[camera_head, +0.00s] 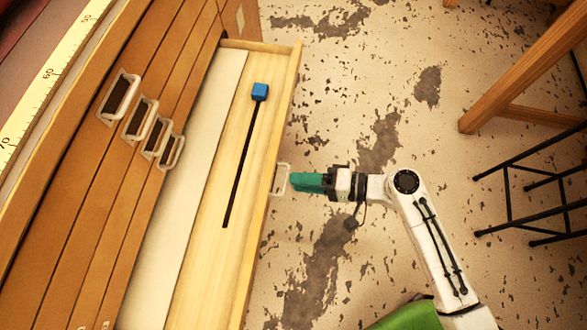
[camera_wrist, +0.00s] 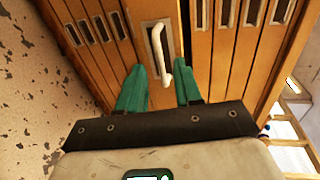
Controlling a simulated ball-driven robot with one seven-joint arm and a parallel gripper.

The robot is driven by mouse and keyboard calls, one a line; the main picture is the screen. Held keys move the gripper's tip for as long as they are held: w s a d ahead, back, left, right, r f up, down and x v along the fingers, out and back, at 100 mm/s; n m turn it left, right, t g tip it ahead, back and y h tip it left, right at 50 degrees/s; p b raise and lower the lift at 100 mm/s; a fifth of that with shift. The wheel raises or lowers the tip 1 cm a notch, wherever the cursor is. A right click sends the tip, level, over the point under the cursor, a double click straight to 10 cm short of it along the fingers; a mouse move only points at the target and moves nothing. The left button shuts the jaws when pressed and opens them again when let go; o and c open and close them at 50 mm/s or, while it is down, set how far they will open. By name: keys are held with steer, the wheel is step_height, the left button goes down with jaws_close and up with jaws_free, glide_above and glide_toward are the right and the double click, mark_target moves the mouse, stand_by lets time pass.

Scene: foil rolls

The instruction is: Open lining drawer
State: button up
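The pulled-out drawer (camera_head: 205,270) stands open from the wooden cabinet in the head view. My gripper (camera_head: 298,182) is at this handle. In the wrist view, its teal fingers (camera_wrist: 161,84) are apart, one on each side of the handle, with visible gaps. Whether either finger touches the handle is unclear.
Several closed drawers with white-framed handles (camera_head: 141,118) are left of the open drawer. A measuring tape strip (camera_head: 45,85) lies along the cabinet top. A wooden-legged table (camera_head: 487,92) and a black metal frame (camera_head: 508,195) stand at right. Worn floor (camera_head: 340,110) between is clear.

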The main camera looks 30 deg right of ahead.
steer(key=v, duration=0.8)
steer(key=shift+p, duration=0.3)
